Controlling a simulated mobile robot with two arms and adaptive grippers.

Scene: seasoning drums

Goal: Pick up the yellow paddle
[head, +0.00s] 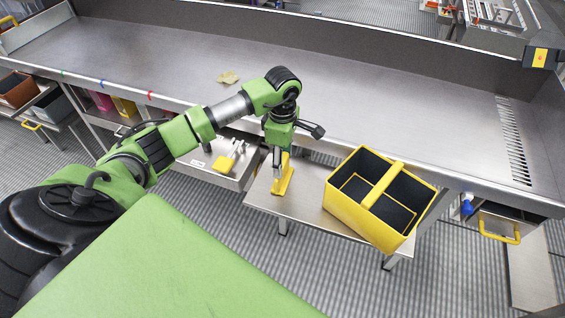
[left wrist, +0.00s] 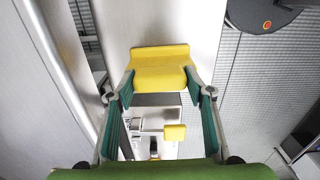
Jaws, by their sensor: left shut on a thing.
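My left gripper (head: 279,160) points down over the small metal table and is shut on a yellow paddle (head: 286,178). In the left wrist view the paddle (left wrist: 160,72) sits between the two green-padded fingers of the gripper (left wrist: 160,88). In the head view the paddle's lower end is at or just above the tabletop; I cannot tell whether it touches. My right gripper is in neither view.
A yellow two-compartment caddy (head: 383,197) stands on the small table (head: 310,203) right of my gripper. Another yellow-headed tool (head: 224,163) lies in an open drawer to the left. The long steel counter (head: 390,110) behind is mostly clear, with a tan scrap (head: 229,77).

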